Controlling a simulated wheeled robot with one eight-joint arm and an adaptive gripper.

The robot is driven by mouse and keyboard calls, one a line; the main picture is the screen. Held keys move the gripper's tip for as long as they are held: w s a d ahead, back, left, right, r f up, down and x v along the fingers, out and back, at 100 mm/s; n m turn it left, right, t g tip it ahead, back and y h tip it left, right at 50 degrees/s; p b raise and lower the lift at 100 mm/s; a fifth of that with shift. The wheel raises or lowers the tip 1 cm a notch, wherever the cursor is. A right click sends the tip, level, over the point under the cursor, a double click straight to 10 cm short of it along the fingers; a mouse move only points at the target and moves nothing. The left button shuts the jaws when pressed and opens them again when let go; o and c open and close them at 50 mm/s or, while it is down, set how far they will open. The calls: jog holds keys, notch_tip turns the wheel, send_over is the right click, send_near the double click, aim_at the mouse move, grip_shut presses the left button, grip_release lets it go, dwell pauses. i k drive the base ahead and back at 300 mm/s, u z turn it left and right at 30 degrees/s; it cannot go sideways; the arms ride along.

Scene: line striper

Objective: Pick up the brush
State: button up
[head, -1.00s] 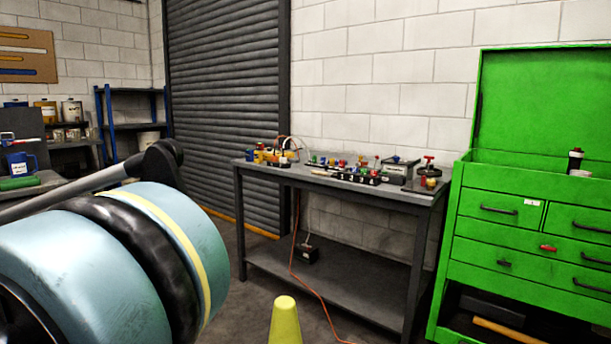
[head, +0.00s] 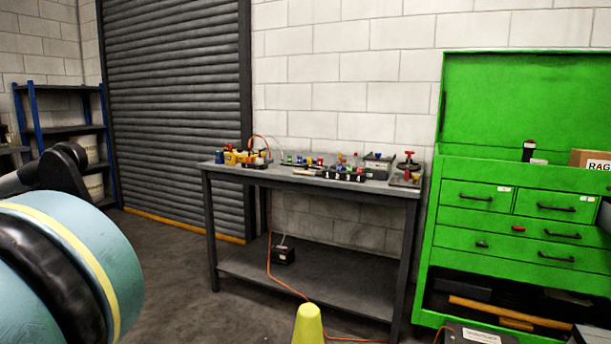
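I cannot pick out a brush with certainty in the head view. A long wooden handle-like piece (head: 510,314) lies in the open bottom of the green tool cabinet (head: 475,255); its kind is unclear. Several small coloured parts (head: 330,168) stand on the dark workbench (head: 310,188), too small to tell apart fully. My gripper is not in view.
A yellow cone (head: 309,328) stands in front of the bench, near an orange cable (head: 284,286). A box marked RAG (head: 592,160) sits on the cabinet. A large teal and black rounded shape fills the lower left; I cannot tell whether it is mine. Floor left of the bench is clear.

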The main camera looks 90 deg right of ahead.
aim_at(300, 173)
jog(key=z, duration=1.8)
jog(key=i, duration=2.8)
jog(key=z, duration=2.2)
jog(key=i, duration=0.15)
jog(key=u, duration=0.2)
